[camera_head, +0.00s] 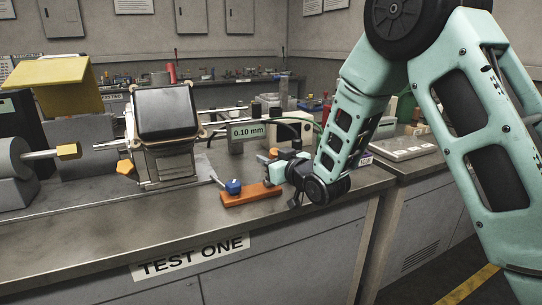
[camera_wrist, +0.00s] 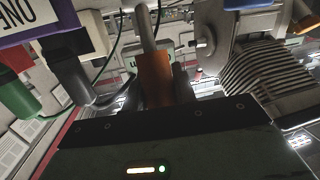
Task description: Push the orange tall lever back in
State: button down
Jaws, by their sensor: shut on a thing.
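The orange tall lever (camera_wrist: 155,78) shows in the wrist view as an upright orange grip on a grey rod. It sits between the dark fingers of my gripper (camera_wrist: 162,92), which is shut on it. In the head view my gripper (camera_head: 273,164) is low over the bench, just right of the machine. A small orange part (camera_head: 274,152) shows at its fingertips there; most of the lever is hidden by the gripper. How far the lever stands out cannot be told.
An orange base (camera_head: 250,197) with a blue knob (camera_head: 233,187) lies just in front of my gripper. A display reading 0.10 mm (camera_head: 249,131) stands behind. A boxy machine (camera_head: 162,125) with an orange knob (camera_head: 125,167) stands left. The bench front (camera_head: 110,245) is clear.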

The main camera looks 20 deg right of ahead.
jog(key=w+r+g+p, duration=0.1)
jog(key=g+p, duration=0.1)
jog(key=p, duration=0.2)
jog(key=shift+w+r, duration=0.1)
jog(key=shift+w, duration=0.3)
jog(key=w+g+p, duration=0.1)
jog(key=g+p, duration=0.1)
jog(key=p, duration=0.2)
jog(key=w+f+g+h+p, duration=0.1)
jog(key=w+g+p, duration=0.1)
jog(key=p, duration=0.2)
jog(key=w+f+m+g+p, duration=0.1)
jog(key=g+p, duration=0.1)
jog(key=p, duration=0.2)
jog(key=shift+w+a+f+g+h, duration=0.25)
jog(key=shift+a+g+h, duration=0.05)
jog(key=shift+g, duration=0.1)
jog(key=c, duration=1.1)
grip_release()
jog(key=shift+f, duration=0.1)
